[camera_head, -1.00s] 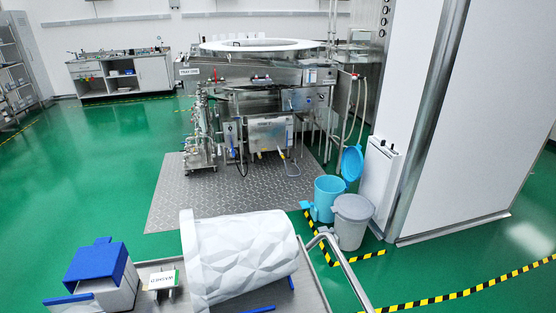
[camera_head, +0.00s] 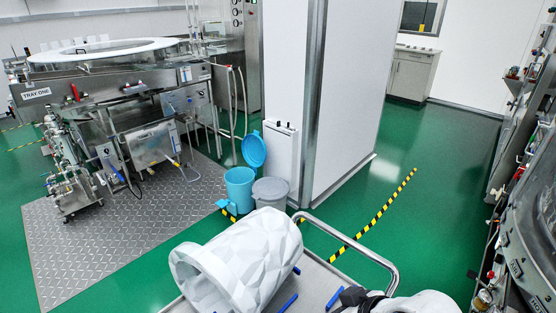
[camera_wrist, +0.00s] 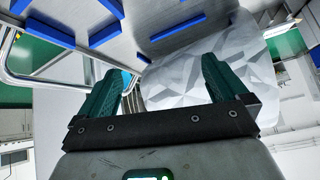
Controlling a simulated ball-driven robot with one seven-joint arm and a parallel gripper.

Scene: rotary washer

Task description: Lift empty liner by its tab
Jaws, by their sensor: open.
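A white, faceted, open-ended cylinder (camera_head: 245,258), which looks like the liner, lies on its side on a grey metal cart top (camera_head: 318,282). Its open rim faces the lower left in the head view. No tab can be made out on it. In the wrist view, the faceted white body (camera_wrist: 175,75) shows behind and between my fingers. My gripper (camera_wrist: 160,78) has two green fingers spread wide, with nothing held between them. I cannot tell whether the fingers touch the cylinder. In the head view, only part of my arm shows at the bottom edge.
Blue strips (camera_head: 334,298) sit on the cart top, and a bent metal handle (camera_head: 370,252) rises at its far side. A blue bin (camera_head: 239,190) with its lid raised and a grey bin (camera_head: 271,192) stand beyond. A washer (camera_head: 110,100) is at left, machinery at right.

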